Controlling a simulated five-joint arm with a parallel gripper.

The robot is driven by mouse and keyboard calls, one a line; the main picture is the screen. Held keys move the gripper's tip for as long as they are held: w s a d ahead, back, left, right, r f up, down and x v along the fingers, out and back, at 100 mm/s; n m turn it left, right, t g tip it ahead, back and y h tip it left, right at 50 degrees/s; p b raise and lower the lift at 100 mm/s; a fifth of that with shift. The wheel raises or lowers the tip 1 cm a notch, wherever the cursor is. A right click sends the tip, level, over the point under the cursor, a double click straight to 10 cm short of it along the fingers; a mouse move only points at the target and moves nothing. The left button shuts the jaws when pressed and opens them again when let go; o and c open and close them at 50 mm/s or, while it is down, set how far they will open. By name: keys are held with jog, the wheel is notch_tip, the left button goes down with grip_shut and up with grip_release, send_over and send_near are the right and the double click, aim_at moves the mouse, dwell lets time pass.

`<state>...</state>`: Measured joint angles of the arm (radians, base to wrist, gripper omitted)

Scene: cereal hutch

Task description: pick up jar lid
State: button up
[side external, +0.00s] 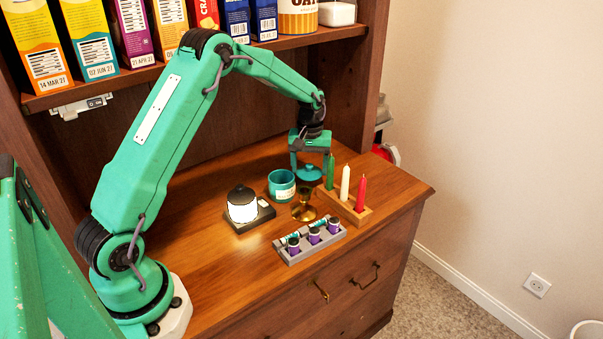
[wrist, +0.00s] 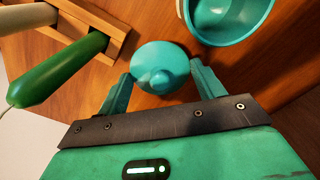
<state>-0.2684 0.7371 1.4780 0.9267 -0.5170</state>
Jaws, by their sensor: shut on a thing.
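The jar lid (side external: 309,172) is a round teal disc with a small knob on top. In the wrist view the lid (wrist: 160,68) sits between the two fingers, its knob toward the camera. My gripper (side external: 309,167) is shut on it, near the back right of the wooden top; it also shows in the wrist view (wrist: 160,88). I cannot tell for sure how far the lid is above the wood. The teal jar (side external: 282,186) stands open just left of the lid, and its open mouth shows in the wrist view (wrist: 226,12).
A wooden holder (side external: 350,208) with green, white and red candles stands close to the right. A brass goblet (side external: 304,206), a glowing lantern (side external: 242,205) and a grey rack (side external: 308,240) of purple-labelled bottles stand in front. Cereal boxes line the shelf (side external: 190,66) above.

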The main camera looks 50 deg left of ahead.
aim_at(311, 165)
notch_tip(311, 165, up, 7)
jog(key=shift+f, duration=0.2)
dwell(0.6)
jog(key=shift+w+d+r, duration=0.1)
jog(key=shift+d+r, duration=0.1)
jog(key=d+r+m, duration=0.4)
jog(key=d+r, duration=0.6)
jog(key=s+d+m, duration=0.2)
jog(key=s, duration=0.4)
jog(key=s+d+f+m, duration=0.1)
jog(key=s+d+m, duration=0.1)
jog(key=s, duration=0.4)
jog(key=shift+f+m, duration=0.3)
jog(key=shift+m, duration=0.2)
jog(key=shift+w+a, duration=0.1)
